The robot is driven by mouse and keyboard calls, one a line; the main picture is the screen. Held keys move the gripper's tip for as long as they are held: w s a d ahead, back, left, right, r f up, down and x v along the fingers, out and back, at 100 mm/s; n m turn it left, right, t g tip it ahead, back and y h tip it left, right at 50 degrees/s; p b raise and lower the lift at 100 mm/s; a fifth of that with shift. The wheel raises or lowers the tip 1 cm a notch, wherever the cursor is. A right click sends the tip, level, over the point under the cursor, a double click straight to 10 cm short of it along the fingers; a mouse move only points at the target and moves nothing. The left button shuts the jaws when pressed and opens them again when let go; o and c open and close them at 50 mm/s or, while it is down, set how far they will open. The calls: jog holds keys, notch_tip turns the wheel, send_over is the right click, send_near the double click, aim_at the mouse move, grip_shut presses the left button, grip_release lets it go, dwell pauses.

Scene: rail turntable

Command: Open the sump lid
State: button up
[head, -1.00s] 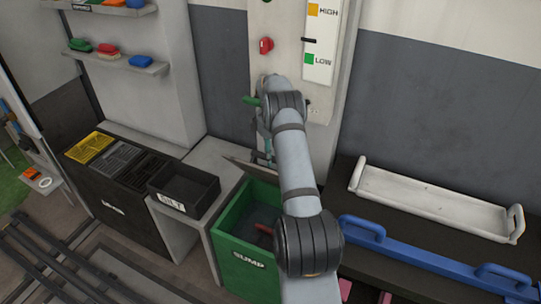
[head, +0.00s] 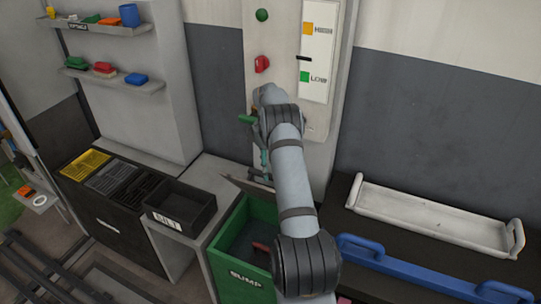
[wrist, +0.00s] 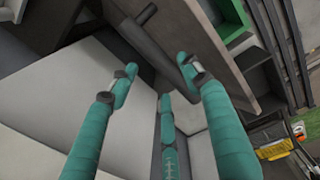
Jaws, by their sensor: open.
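The green sump box (head: 232,262) stands low in the middle of the head view, its top uncovered and its dark inside showing. Its grey lid (head: 247,190) is tilted up at the box's far edge, partly hidden by my arm. In the wrist view the lid (wrist: 205,50) is a slanted grey-brown panel with a dark bar handle (wrist: 133,35). My gripper (wrist: 156,72) is open, its teal fingers spread either side of the handle's lower end. I cannot tell whether they touch it. In the head view my gripper is mostly hidden behind my arm.
A black tray (head: 181,209) sits on the grey bench left of the sump. A wall panel with a red knob (head: 262,64) rises behind my arm.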

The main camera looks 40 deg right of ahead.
notch_tip(320, 180, up, 8)
jog(key=shift+s+a+r, duration=0.2)
jog(key=shift+r, duration=0.05)
jog(key=shift+c, duration=0.3)
